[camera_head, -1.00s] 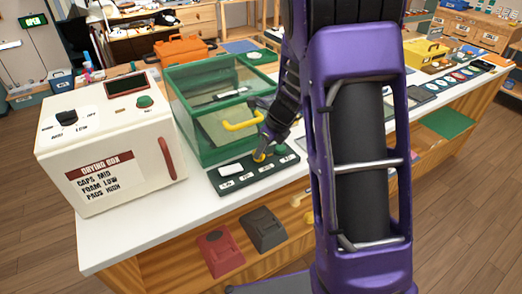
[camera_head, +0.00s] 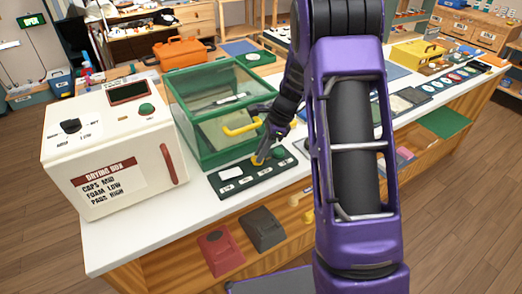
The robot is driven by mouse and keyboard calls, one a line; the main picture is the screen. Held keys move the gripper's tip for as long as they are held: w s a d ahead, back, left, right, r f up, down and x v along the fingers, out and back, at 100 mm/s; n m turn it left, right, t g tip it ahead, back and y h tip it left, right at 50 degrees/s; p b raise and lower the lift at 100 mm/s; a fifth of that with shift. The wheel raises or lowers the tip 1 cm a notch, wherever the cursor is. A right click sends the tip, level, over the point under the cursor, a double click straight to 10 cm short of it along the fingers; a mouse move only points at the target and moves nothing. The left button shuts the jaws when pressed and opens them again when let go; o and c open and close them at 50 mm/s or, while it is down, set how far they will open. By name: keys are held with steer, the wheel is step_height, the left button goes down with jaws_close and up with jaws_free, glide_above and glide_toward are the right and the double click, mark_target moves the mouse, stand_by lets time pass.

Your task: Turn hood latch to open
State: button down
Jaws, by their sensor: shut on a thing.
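The hood is a clear box with a green frame (camera_head: 222,155) on the white counter, left of my arm. A yellow handle (camera_head: 238,129) is on its front. A dark panel (camera_head: 232,184) with a white label lies in front of the hood. My gripper (camera_head: 260,154) reaches down at the panel's back edge, near the hood's lower front corner. It is shut on a small yellow piece (camera_head: 257,161), which looks like the hood latch. The gripper covers much of this piece, so its turn angle cannot be told.
A cream drying box (camera_head: 90,150) with a red handle stands left of the hood. An orange toolbox (camera_head: 182,52) is behind. My purple arm hides the counter's middle.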

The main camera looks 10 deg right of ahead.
stand_by(0.3)
steer(key=c, duration=0.8)
jaws_free()
steer(key=shift+r, duration=0.1)
steer(key=p+v, duration=0.2)
steer(key=v, duration=1.5)
steer(key=shift+w+r, duration=0.1)
steer(key=shift+r, duration=0.05)
